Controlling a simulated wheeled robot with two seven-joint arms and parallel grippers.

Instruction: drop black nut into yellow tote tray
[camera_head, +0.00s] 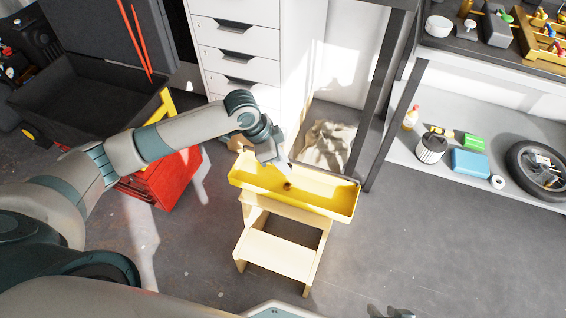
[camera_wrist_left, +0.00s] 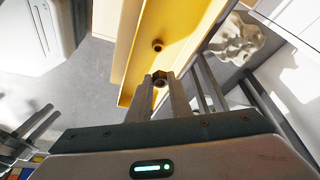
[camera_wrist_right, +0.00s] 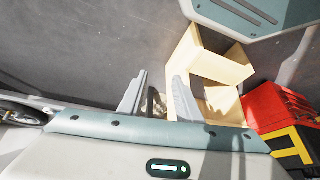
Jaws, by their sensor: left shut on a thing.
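The long yellow tote tray (camera_head: 340,200) rests on a wooden step stool. My left gripper (camera_head: 284,163) is above the tray, pointing down into it. In the left wrist view, its fingers are shut on a dark hex nut (camera_wrist_left: 160,77) held at the tips, over the tray (camera_wrist_left: 190,15). A second small brownish nut-like piece (camera_wrist_left: 157,45) lies on the tray floor; it also shows in the head view (camera_head: 287,186). My right gripper (camera_wrist_right: 155,97) has its fingers apart, with nothing clearly between them.
The wooden step stool (camera_head: 280,250) stands on the grey floor. A red crate (camera_head: 165,180) is left of it, white drawers (camera_head: 238,45) are behind, and a shelf (camera_head: 400,150) with bottles and a wheel is at the right. The floor in front of the shelf is clear.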

